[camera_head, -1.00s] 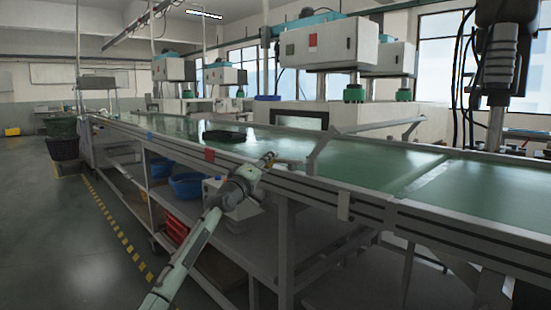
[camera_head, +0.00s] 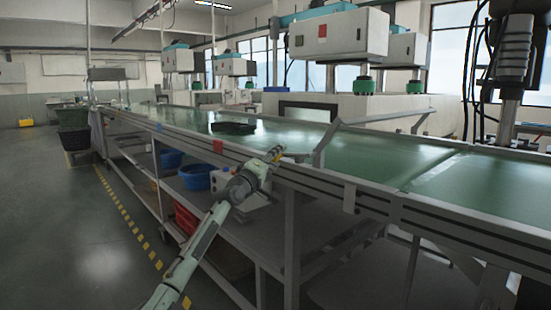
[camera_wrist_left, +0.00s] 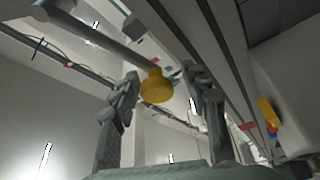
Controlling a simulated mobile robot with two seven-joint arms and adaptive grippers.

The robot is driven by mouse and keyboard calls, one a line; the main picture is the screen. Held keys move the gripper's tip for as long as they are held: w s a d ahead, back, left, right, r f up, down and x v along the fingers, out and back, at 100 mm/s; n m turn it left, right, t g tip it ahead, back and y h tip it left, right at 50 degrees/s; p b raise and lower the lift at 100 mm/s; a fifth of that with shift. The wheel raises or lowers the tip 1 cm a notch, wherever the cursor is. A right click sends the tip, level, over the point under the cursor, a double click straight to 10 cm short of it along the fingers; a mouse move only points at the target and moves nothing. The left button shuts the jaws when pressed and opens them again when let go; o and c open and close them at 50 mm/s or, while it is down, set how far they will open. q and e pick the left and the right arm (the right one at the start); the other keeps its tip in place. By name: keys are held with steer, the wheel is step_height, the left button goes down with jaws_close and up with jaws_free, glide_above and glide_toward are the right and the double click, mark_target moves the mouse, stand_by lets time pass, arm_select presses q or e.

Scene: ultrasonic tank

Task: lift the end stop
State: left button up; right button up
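The end stop looks to be the pale angled bar (camera_head: 385,117) across the green conveyor in the head view. In the left wrist view a grey bar (camera_wrist_left: 85,25) comes in from the upper left, and a yellow knob (camera_wrist_left: 157,86) hangs near its end. I cannot tell for sure that both are one piece. My left gripper (camera_head: 275,155) is at the conveyor's near edge, left of the bar. In the left wrist view its fingers (camera_wrist_left: 163,80) are apart, with the knob seen between them and gaps on both sides. Contact is not visible. My right gripper is out of view.
The conveyor (camera_head: 400,155) runs from far left to near right, with a metal side rail. A dark tray (camera_head: 233,128) lies on it. Blue baskets (camera_head: 197,177) stand on the shelf below. White machines (camera_head: 340,35) stand behind. The floor at left is open.

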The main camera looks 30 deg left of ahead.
arm_select(q)
steer(key=shift+r, duration=0.15)
steer(key=shift+s, duration=0.1)
steer(key=s+f, duration=0.2)
steer(key=s, duration=0.9)
steer(key=shift+s, duration=0.35)
steer(key=shift+f, duration=0.15)
steer(key=s+d+f+m+g, duration=0.2)
steer(key=s+d+f+g, duration=0.15)
steer(key=f, duration=0.75)
steer(key=s+d+f+m+g, duration=0.2)
steer(key=s+d+f+m, duration=0.15)
steer(key=f, duration=0.75)
steer(key=s+d+f+m+g, duration=0.2)
steer(key=s+d+f+g, duration=0.15)
steer(key=f, duration=0.75)
steer(key=s+d+f+m+g, duration=0.2)
steer(key=s+f+m+g, duration=0.1)
steer(key=s+f, duration=0.8)
steer(key=s+d+f+m+g+y, duration=0.1)
steer(key=s+d+f+m+g, duration=0.2)
steer(key=s+f, duration=0.7)
steer(key=s+m+g, duration=0.1)
steer(key=s+g, duration=0.1)
steer(key=s, duration=0.6)
steer(key=shift+f, duration=0.35)
